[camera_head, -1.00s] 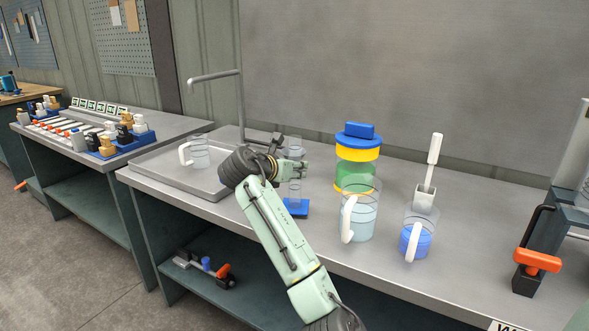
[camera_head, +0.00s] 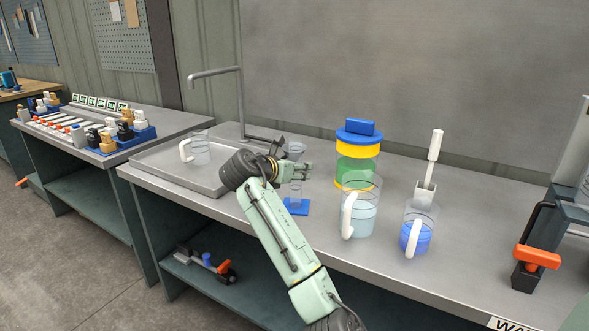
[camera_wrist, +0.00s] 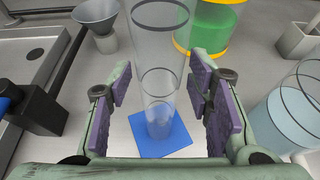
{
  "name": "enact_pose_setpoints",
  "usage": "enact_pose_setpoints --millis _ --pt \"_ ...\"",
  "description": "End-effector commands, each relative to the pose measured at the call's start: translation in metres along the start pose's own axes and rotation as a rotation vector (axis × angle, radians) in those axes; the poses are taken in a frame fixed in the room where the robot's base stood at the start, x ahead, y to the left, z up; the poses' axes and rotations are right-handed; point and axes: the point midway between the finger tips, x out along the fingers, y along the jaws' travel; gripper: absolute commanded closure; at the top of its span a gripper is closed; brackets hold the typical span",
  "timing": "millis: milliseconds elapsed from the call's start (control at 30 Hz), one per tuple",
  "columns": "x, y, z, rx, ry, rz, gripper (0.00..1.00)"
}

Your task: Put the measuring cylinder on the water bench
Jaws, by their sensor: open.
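The measuring cylinder (camera_head: 296,192) is a clear, narrow tube on a square blue base. It stands upright on the grey metal bench (camera_head: 285,245), whose front edge carries a partly cut-off label starting "WA". In the wrist view the cylinder (camera_wrist: 160,90) rises between my gripper's purple-padded fingers, with its blue base (camera_wrist: 175,140) flat on the bench. My gripper (camera_wrist: 158,88) is open, with a gap on either side of the tube. In the head view my gripper (camera_head: 305,172) is at the cylinder's upper part and hides some of it.
Right of the cylinder stand a green container with yellow bands and blue lid (camera_head: 357,155), a clear jug (camera_head: 362,215) and a jug of blue liquid (camera_head: 418,235). A funnel (camera_wrist: 97,15) is behind. A sink tray (camera_head: 165,168) with another jug (camera_head: 201,150) lies left.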

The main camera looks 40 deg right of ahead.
Motion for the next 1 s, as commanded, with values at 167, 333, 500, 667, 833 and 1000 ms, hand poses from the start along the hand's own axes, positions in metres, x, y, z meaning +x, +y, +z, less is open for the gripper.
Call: enact_pose_setpoints --millis 167,333,500,667,833,1000 --pt "-0.008 0.001 0.002 0.0 -0.002 0.003 0.54" --pt "-0.04 0.002 0.001 0.0 -0.004 0.004 0.54" --pt "-0.077 0.001 0.001 0.0 -0.004 0.003 0.54" --pt "-0.105 0.001 0.002 0.001 -0.003 0.003 0.54" --pt "-0.119 0.0 0.002 0.001 0.0 0.0 0.54" --pt "-0.122 0.0 0.003 0.0 0.0 0.0 0.54"
